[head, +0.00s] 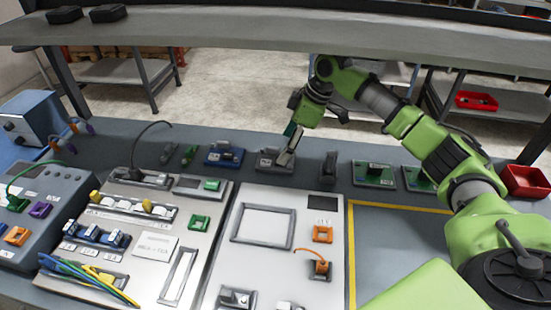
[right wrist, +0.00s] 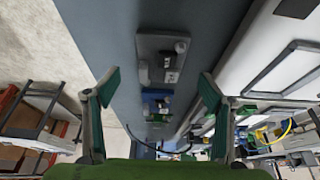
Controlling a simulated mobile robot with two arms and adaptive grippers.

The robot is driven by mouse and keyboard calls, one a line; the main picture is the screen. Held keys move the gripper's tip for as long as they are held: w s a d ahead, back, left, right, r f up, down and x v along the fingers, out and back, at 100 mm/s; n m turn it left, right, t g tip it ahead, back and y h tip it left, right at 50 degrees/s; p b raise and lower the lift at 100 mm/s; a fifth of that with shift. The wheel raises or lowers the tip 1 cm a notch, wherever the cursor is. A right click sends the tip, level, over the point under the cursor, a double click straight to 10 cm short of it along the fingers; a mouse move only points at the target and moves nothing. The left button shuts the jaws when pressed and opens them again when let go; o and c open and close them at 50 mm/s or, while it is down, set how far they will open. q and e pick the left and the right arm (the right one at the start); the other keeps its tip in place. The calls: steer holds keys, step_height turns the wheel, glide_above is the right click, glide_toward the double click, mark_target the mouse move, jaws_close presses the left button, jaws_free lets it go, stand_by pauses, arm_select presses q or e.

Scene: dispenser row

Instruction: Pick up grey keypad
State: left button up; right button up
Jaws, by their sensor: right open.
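A grey module (head: 268,160), which looks like the grey keypad, lies on the dark bench top behind the light panels. In the right wrist view this grey module (right wrist: 148,48) shows as a flat plate with small raised parts and a pale label, between and beyond the finger lines. My right gripper (head: 290,146) is at its right end in the head view, pointing down and hiding part of it. In the wrist view my right gripper (right wrist: 160,82) is open, with nothing between its green-padded fingers. Contact with the module cannot be told. My left gripper is not in view.
A blue module (head: 223,154) lies left of the grey one, and a dark grey block (head: 328,168) stands to its right. Green boards (head: 373,174) lie farther right. Light panels (head: 265,228) fill the front. A shelf (head: 300,40) spans above the bench.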

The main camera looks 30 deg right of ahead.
mark_target(275, 154)
steer(key=shift+w+a, duration=0.1)
steer(key=shift+a, duration=0.1)
steer(key=shift+w+a+p+x, duration=0.15)
steer(key=shift+p+x, duration=0.15)
steer(key=shift+x, duration=1)
steer(key=shift+w+a+p+x, duration=0.15)
steer(key=shift+p+x, duration=0.15)
steer(key=shift+x, duration=1.05)
steer(key=shift+s+r, duration=0.1)
steer(key=shift+r, duration=0.1)
steer(key=c, duration=1.3)
